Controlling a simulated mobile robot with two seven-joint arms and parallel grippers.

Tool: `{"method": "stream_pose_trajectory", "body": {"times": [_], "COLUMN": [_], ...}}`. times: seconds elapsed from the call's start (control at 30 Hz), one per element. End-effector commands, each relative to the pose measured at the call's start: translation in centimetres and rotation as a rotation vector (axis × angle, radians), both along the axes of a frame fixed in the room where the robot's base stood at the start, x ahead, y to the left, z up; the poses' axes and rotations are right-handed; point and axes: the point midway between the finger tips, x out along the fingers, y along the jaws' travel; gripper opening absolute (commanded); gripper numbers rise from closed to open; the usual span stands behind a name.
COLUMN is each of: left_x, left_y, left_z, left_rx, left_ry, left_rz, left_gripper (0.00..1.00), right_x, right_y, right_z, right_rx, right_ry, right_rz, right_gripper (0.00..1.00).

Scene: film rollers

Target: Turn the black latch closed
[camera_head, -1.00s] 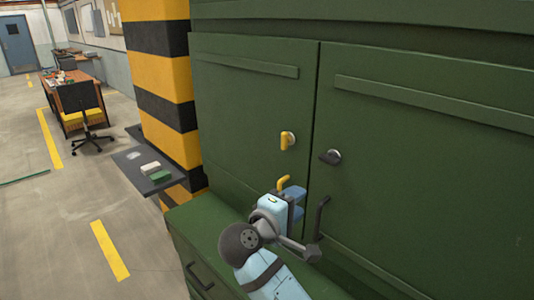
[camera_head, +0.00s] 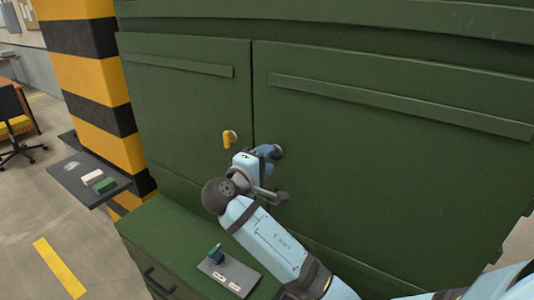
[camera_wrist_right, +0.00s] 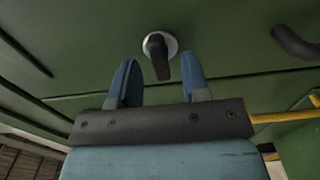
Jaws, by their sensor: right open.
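The black latch (camera_wrist_right: 157,57) sits on a round silver plate on the green cabinet door. In the right wrist view it hangs downward, slightly tilted, just beyond and between the two blue fingertips of my right gripper (camera_wrist_right: 160,82). The jaws are open with a gap on both sides of the latch. In the head view my right gripper (camera_head: 266,152) is at the latch's place on the right door and hides most of it. My left gripper is not in view.
A yellow latch (camera_head: 228,139) is on the left door beside my right gripper. A lower green ledge (camera_head: 165,235) holds a grey plate (camera_head: 230,276) with a small blue-green piece. A dark shelf (camera_head: 75,178) with small blocks stands left, by a striped pillar (camera_head: 95,90).

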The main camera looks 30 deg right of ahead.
Motion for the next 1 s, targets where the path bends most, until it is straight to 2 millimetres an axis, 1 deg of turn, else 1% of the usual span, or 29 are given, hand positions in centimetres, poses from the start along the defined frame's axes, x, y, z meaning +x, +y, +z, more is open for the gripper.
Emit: {"method": "stream_pose_trajectory", "body": {"times": [0.13, 0.27, 0.4, 0.43, 0.47, 0.5, 0.6, 0.77, 1.0], "left_x": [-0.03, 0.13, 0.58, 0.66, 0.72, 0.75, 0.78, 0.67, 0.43], "left_y": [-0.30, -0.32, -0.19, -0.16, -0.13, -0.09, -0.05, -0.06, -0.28], "left_z": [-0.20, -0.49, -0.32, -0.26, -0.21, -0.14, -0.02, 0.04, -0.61], "left_rx": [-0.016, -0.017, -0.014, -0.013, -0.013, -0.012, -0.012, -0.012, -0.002], "left_ry": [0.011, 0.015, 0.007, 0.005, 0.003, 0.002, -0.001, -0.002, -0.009], "left_rz": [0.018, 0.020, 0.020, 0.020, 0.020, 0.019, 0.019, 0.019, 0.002], "left_gripper": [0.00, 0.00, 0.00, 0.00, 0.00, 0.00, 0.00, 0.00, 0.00], "right_x": [0.32, 0.37, 0.37, 0.37, 0.37, 0.37, 0.36, 0.36, 0.36], "right_y": [-0.79, -0.92, -0.90, -0.90, -0.90, -0.89, -0.89, -0.88, -0.85], "right_z": [0.05, -0.02, -0.03, -0.03, -0.03, -0.03, -0.04, -0.07, -0.37], "right_rx": [-0.001, 0.000, 0.000, 0.000, 0.000, 0.000, 0.000, 0.001, 0.023], "right_ry": [0.000, 0.000, 0.000, 0.000, 0.000, 0.000, 0.000, -0.002, -0.048], "right_rz": [0.000, 0.001, 0.001, 0.001, 0.001, 0.001, 0.000, 0.001, 0.000], "right_gripper": [0.43, 0.43, 0.43, 0.38, 0.31, 0.22, 0.00, 0.00, 0.00]}}
